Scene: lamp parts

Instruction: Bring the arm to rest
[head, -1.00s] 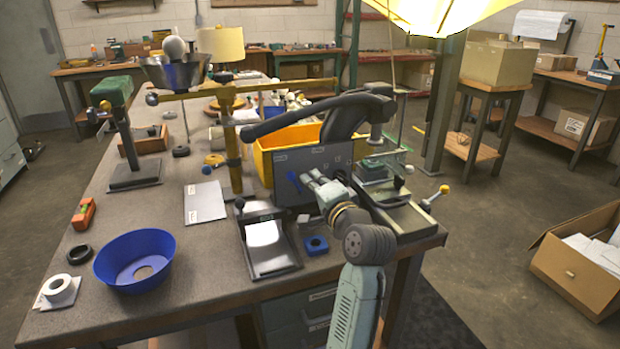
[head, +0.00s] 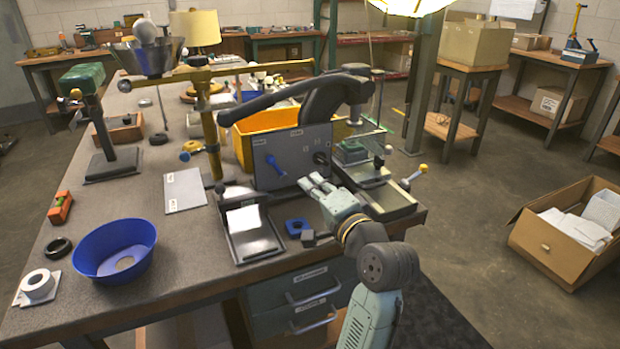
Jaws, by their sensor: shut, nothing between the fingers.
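My gripper (head: 308,181) is in the middle of the head view, at the end of my arm, which reaches up from the bottom right. It is shut and nothing shows between its fingers. The fingertips point up and left towards the grey upright panel (head: 283,178) with a blue lever; I cannot tell whether they touch it. Below the gripper, on the bench, lie a blue block with a hole (head: 297,227) and a small dark grey cube (head: 309,238).
The workbench (head: 190,240) holds a blue bowl (head: 115,250), a tray with a white sheet (head: 250,236), a yellow bin (head: 243,148) and a machine with a long dark arm (head: 280,117). An open carton (head: 565,238) stands on the floor at right. Floor between is clear.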

